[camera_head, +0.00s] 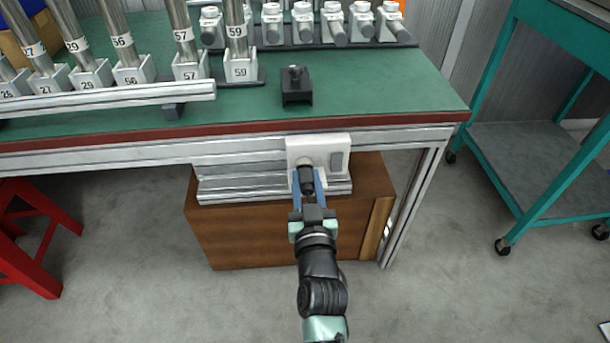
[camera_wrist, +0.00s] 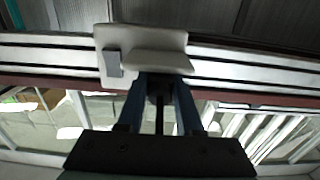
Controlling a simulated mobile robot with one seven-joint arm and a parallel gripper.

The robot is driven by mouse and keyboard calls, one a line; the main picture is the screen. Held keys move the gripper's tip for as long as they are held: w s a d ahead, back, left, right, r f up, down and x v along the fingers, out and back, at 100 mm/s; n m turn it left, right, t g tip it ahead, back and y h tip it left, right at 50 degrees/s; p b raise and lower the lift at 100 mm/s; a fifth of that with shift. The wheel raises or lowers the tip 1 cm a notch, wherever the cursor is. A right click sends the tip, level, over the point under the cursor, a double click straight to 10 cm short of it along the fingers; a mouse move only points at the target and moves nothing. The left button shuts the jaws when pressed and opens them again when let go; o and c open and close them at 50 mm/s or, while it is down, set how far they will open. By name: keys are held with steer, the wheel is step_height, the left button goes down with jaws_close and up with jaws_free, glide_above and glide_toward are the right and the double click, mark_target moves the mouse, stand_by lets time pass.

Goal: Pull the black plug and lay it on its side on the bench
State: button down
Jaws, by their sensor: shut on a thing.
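The black plug (camera_head: 307,184) is at the front of a white socket box (camera_head: 328,143) on the bench's front rail. My gripper (camera_head: 307,178) has its two blue fingers on either side of the plug and is shut on it. In the wrist view the dark plug (camera_wrist: 159,88) shows between the fingers, just below the white box (camera_wrist: 112,40). The pictures do not show clearly how deep the plug sits in the socket. The green bench top (camera_head: 370,95) lies above and behind the box.
A small black block (camera_head: 296,88) stands on the bench near the front edge. Numbered metal tubes in holders (camera_head: 240,68) stand at the left, and a row of white fittings (camera_head: 333,22) at the back. The right front of the bench top is clear. A wooden cabinet (camera_head: 240,235) is below.

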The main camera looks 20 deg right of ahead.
mark_target(307, 187)
stand_by(0.3)
steer(key=shift+v, duration=3)
steer(key=shift+s, duration=0.1)
steer(key=shift+v, duration=0.85)
